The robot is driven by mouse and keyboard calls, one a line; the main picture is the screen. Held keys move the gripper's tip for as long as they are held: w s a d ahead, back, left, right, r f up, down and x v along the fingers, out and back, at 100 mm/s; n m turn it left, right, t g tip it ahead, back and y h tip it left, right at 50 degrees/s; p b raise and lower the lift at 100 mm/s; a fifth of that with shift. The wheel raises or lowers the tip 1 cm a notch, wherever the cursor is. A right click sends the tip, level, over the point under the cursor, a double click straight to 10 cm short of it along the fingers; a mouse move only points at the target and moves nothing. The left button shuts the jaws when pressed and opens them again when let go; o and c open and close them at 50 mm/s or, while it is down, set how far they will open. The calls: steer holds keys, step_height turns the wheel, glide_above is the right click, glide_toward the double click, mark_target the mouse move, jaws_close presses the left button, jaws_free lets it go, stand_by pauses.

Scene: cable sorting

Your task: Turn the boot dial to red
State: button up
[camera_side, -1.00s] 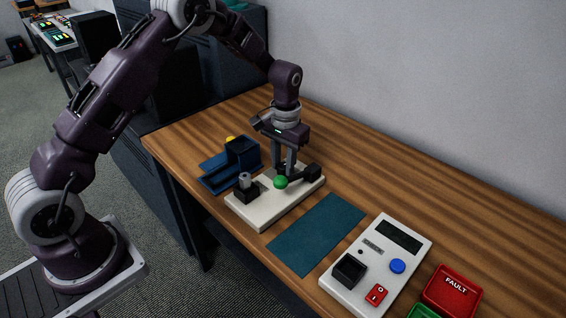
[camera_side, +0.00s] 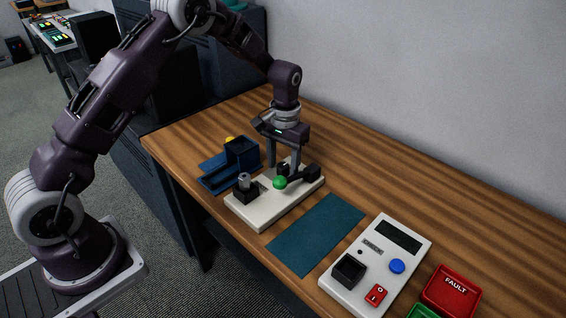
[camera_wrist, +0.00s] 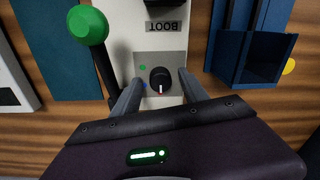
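The boot dial is a small round black knob (camera_wrist: 160,78) on a grey plate marked BOOT in the wrist view. Its pointer points down in that picture, with red at the pointer. A green dot and a blue dot lie on the plate to the knob's left. The dial sits on a white base (camera_side: 262,210) in the side view. My gripper (camera_wrist: 157,90) is open, with one finger on each side of the dial and a gap to the knob. In the side view my gripper (camera_side: 284,170) is low over the base's far end.
A lever with a green ball (camera_wrist: 88,25) stands close beside my finger. A blue holder (camera_side: 241,152) is left of the base. A teal mat (camera_side: 318,233), a white device (camera_side: 378,262) and a red FAULT bin (camera_side: 453,291) lie to the right. Bare table lies behind.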

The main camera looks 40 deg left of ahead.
mark_target(284, 167)
steer(key=shift+r, duration=0.1)
step_height(284, 167, up, 7)
steer(key=shift+d+f, duration=0.1)
steer(key=shift+d, duration=0.05)
steer(key=s+d+r+m+t, duration=0.1)
steer(key=s+d+r+t, duration=0.2)
steer(key=s+r, duration=1.4)
steer(key=s+d+m+t, duration=0.1)
steer(key=s+t, duration=0.1)
steer(key=s, duration=1.2)
steer(key=shift+s+d+t, duration=0.2)
steer(key=shift+s+t, duration=0.1)
steer(key=shift+s, duration=0.1)
